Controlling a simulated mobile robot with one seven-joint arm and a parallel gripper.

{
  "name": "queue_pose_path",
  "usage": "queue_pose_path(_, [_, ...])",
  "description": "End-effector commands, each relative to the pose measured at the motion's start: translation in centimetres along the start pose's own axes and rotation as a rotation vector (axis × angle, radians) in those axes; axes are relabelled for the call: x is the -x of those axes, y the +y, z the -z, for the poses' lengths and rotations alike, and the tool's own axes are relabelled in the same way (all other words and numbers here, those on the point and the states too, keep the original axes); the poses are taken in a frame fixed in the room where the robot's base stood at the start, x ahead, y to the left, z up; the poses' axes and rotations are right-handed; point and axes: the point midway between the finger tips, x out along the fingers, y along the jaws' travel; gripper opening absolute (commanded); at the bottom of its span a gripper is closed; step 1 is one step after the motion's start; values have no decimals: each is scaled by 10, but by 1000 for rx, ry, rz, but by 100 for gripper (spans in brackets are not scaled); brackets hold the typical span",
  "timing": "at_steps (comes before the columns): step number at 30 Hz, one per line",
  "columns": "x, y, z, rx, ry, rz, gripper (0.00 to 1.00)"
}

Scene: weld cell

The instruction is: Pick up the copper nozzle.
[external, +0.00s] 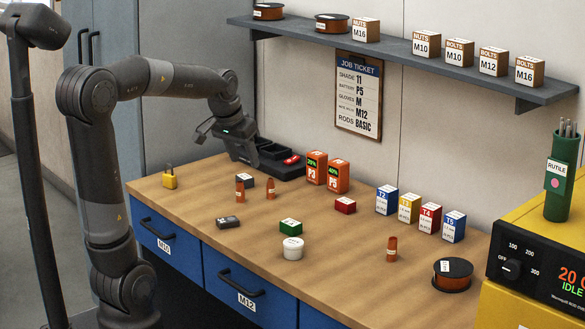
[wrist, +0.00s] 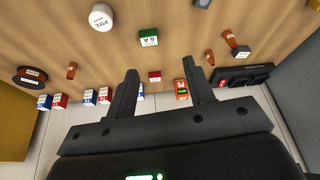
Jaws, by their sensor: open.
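Three small copper-coloured cylinders with pale labels stand on the bench, and I cannot read the labels. Two are close together at the left: one copper nozzle (external: 240,191) and another beside it (external: 271,189). The third copper piece (external: 392,249) stands apart at the right front. In the wrist view the pair shows at the right (wrist: 230,38), (wrist: 209,58), and the single one at the left (wrist: 71,71). My gripper (wrist: 160,69) is open and empty, its fingers spread above the bench. In the external view it hangs at the back left, near the black tray.
The black tray (external: 284,171) and orange batteries (external: 317,167) stand at the back. A dark block (external: 246,181) is beside the copper pair. A green box (external: 291,227), white tub (external: 293,249), red box (external: 345,205) and yellow padlock (external: 169,180) stand around the bench.

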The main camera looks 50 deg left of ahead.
Motion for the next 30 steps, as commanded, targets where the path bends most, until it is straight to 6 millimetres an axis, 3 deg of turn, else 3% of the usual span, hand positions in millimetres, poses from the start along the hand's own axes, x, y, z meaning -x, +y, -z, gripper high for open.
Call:
queue_pose_path(3, [-26,-28,32,39,-26,15,48])
queue_pose_path(9, [-72,-80,77,96,-60,36,48])
queue_pose_path(18, [-144,-160,113,173,-103,58,48])
queue_pose_path(24, [-166,-183,119,194,-113,63,48])
queue_pose_path(30, [-184,-186,117,194,-116,63,48])
